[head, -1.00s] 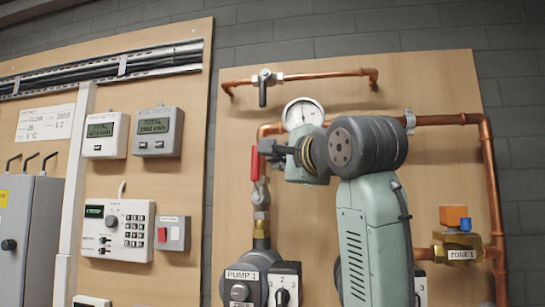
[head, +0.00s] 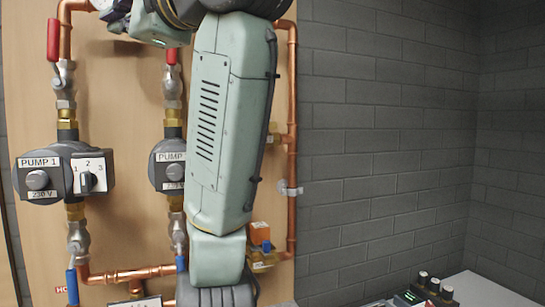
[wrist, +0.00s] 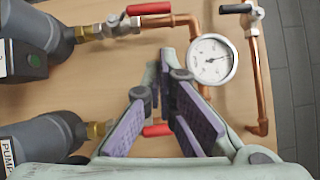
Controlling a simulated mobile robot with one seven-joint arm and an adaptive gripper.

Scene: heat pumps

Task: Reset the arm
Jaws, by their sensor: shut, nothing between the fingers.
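My gripper (wrist: 163,82) shows in the wrist view with its purple-padded fingers closed and nothing between them. It hovers in front of the wooden pump board, left of the round pressure gauge (wrist: 212,58) in that picture. I cannot tell the gap to the pipes. In the head view my green arm rises up the middle and bends left at the top edge, hiding part of the board. The gripper's tips are not clear there.
Pump 1 (head: 40,178) and a second pump (head: 166,170) sit on the board with red-handled valves (head: 53,40) above. A copper pipe (head: 291,110) runs down the right edge. A grey brick wall (head: 390,130) is clear; a console (head: 425,292) stands bottom right.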

